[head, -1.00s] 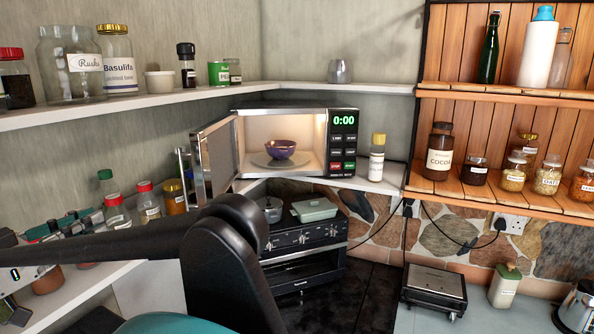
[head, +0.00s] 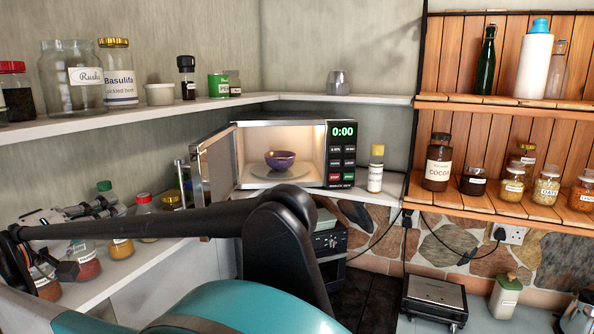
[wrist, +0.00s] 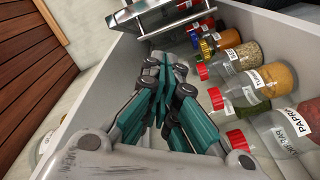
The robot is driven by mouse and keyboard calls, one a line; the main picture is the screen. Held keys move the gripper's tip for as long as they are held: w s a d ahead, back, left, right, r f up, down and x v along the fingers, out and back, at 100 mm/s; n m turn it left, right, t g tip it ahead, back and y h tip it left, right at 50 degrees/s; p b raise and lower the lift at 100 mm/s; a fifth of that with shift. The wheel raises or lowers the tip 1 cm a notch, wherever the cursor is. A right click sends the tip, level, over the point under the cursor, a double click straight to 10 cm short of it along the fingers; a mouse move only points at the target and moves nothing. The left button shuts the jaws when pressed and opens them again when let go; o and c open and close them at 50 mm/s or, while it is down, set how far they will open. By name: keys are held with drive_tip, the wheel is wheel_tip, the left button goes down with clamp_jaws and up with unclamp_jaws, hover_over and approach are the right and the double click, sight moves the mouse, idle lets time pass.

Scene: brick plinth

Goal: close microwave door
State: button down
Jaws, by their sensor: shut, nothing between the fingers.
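The microwave (head: 341,160) stands on the corner shelf with its door (head: 215,165) wide open, swung out to the left. A purple bowl (head: 280,159) sits on the plate inside. The door's outer handle (head: 181,184) faces left. My gripper (head: 120,205) is at the left, over the shelf with jars, left of the door and apart from it. In the wrist view my gripper (wrist: 164,62) is shut and empty, its teal fingers together. A metal-framed part with a bar, apparently the door (wrist: 178,14), shows beyond the fingertips.
Spice jars with red lids (wrist: 245,83) stand along the shelf beside my gripper. A higher shelf (head: 150,109) with jars runs above. A black oven (head: 330,245) is below the microwave, partly hidden by my arm. A yellow-lidded bottle (head: 376,170) stands right of the microwave.

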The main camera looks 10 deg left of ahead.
drive_tip(key=w+d+n+p, duration=0.2)
drive_tip(key=w+d+n, duration=0.1)
drive_tip(key=w, duration=0.4)
drive_tip(key=w+d+r+n+y+p, duration=0.1)
drive_tip(key=w+n, duration=0.3)
drive_tip(key=w, duration=0.4)
drive_tip(key=shift+d+r+n+p, duration=0.25)
drive_tip(key=shift+d+n+p, duration=0.25)
drive_tip(key=shift+d, duration=0.4)
drive_tip(key=shift+d, duration=0.1)
